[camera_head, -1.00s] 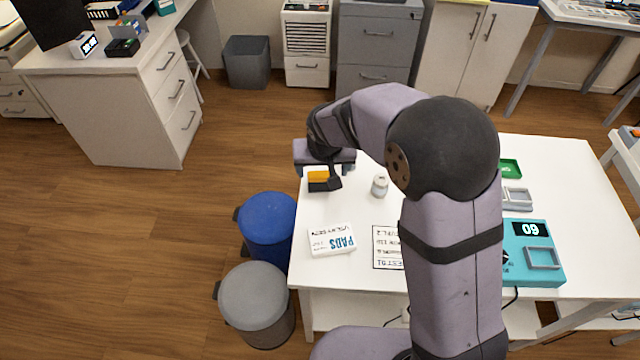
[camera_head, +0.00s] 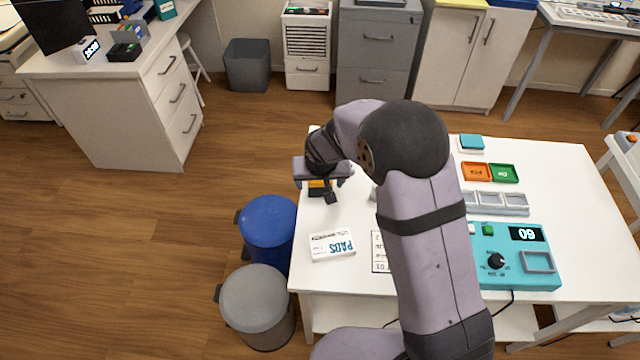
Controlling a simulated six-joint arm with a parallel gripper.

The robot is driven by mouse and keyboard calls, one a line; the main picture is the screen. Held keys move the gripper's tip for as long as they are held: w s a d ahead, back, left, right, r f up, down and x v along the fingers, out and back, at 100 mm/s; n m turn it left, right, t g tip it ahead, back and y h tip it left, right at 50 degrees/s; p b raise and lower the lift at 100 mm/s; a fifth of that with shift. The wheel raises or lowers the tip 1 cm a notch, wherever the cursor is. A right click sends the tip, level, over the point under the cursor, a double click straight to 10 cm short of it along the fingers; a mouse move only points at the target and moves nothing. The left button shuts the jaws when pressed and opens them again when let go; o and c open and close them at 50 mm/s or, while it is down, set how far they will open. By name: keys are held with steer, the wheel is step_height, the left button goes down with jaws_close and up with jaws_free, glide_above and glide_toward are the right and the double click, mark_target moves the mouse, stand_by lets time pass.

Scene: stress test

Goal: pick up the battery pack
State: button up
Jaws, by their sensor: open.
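A small orange and black item (camera_head: 317,187), which looks like the battery pack, lies near the far left corner of the white table (camera_head: 570,210). My gripper (camera_head: 321,183) is over it, pointing down, and hides part of it. The fingers are open, one toward each side of the item. I cannot tell whether they touch it or how far above the tabletop they are.
A pale jar (camera_head: 374,194) stands right of the gripper, partly behind my arm. A white PADS box (camera_head: 332,245) lies nearer. A teal device (camera_head: 515,255), grey trays (camera_head: 497,203), and orange (camera_head: 476,171) and green (camera_head: 503,173) trays are at right. Bins stand left of the table.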

steer(key=shift+w+f, duration=0.25)
steer(key=shift+f, duration=0.45)
steer(key=c, duration=1.3)
steer(key=shift+r, duration=0.1)
step_height(320, 180, up, 10)
steer(key=shift+b, duration=0.7)
